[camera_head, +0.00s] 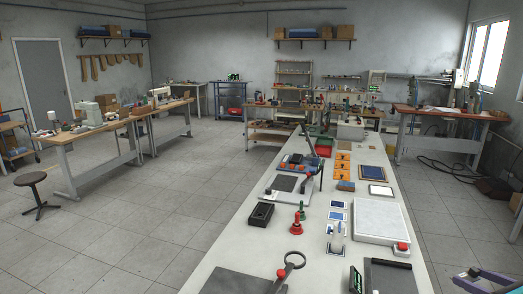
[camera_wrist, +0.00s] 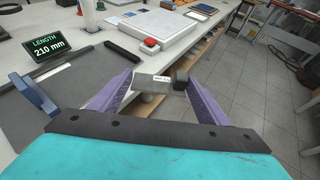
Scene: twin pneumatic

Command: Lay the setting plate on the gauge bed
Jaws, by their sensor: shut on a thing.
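My gripper (camera_wrist: 160,82) has purple fingers and is shut on a small grey plate with a white label, the setting plate (camera_wrist: 146,84). It holds the plate in the air beyond the table's edge, to the right of the gauge bed. The gauge bed (camera_wrist: 62,98) is a flat dark grey surface with a black bar along its far side and a blue block at its left. Its display (camera_wrist: 60,44) reads LENGTH 210 mm. In the head view the bed (camera_head: 388,279) is at the bottom right, partly cut off. The plate's far end is partly hidden by a dark pad.
Red and green tools (camera_head: 298,222) and a handled loop tool (camera_head: 291,263) stand to the left. Open floor (camera_wrist: 265,120) lies right of the table.

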